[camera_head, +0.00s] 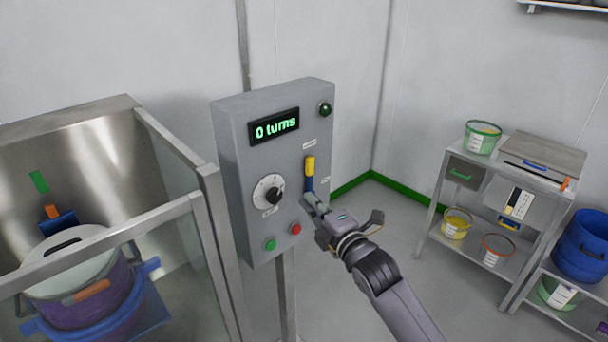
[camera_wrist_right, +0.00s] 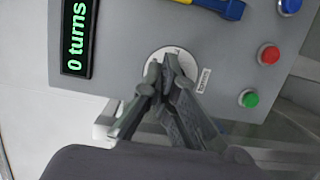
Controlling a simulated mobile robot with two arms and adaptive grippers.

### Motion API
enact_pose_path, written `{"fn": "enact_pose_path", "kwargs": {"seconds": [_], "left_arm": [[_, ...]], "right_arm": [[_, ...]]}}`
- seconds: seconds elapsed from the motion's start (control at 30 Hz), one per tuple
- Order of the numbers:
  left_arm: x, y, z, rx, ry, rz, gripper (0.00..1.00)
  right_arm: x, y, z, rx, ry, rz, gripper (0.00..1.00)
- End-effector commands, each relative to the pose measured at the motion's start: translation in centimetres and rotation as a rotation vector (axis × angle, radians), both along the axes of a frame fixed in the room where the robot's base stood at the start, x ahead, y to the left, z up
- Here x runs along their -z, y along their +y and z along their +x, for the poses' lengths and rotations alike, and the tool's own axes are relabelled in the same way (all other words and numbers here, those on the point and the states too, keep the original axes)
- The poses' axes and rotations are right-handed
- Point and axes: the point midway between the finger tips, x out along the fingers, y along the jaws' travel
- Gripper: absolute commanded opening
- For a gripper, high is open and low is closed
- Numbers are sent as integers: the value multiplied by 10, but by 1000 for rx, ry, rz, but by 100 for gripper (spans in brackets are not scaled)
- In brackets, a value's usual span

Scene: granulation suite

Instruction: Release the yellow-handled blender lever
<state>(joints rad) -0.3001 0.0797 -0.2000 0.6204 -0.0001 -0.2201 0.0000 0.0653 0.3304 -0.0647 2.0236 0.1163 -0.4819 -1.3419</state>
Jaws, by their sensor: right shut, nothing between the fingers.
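The blender lever (camera_head: 309,166) is on the front of a grey control box (camera_head: 236,170). Its yellow handle points up above a blue lower part. Part of the lever also shows at the top edge of the right wrist view (camera_wrist_right: 222,6). My right gripper (camera_head: 309,201) is shut and empty, with its fingertips just below the lever in the head view; I cannot tell whether they touch anything. In the right wrist view its closed fingertips (camera_wrist_right: 171,66) overlap the dial (camera_wrist_right: 157,54). My left gripper is out of view.
The display (camera_head: 274,126) reads "0 turns". Green (camera_head: 270,244) and red (camera_head: 296,229) buttons sit low on the box; a blue button (camera_wrist_right: 289,5) shows in the wrist view. A glass-sided enclosure (camera_head: 180,150) with a drum stands left. A shelf rack (camera_head: 485,221) with tubs stands right.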

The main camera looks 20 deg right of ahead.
Motion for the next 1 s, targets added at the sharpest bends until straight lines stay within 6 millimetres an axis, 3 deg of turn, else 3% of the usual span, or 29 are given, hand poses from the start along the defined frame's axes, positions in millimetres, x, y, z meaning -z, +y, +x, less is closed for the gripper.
{"fn": "enact_pose_path", "kwargs": {"seconds": [0.27,0.43,1.0], "left_arm": [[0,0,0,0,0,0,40],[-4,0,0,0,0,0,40],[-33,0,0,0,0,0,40]], "right_arm": [[0,0,0,0,1,1,0],[-1,1,11,1,1,2,0],[-2,7,103,2,3,1,0]]}}
